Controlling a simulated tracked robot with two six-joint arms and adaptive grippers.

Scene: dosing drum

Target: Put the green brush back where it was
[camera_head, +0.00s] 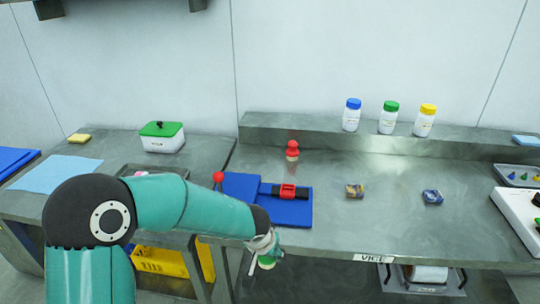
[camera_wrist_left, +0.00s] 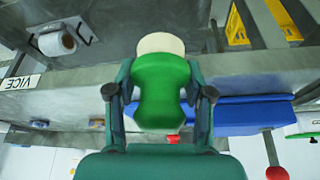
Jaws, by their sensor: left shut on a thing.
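The green brush (camera_wrist_left: 160,85) fills the middle of the left wrist view, with a pale cream end (camera_wrist_left: 160,43) pointing away from me. My left gripper (camera_wrist_left: 160,100) is shut on its green body, one finger on each side. In the head view my left gripper (camera_head: 264,248) is at the front edge of the bench, and a bit of the green brush (camera_head: 267,262) shows below it. The rest of the brush is hidden there by the gripper. My right gripper is not in view.
A paper roll (camera_wrist_left: 57,43) hangs below.

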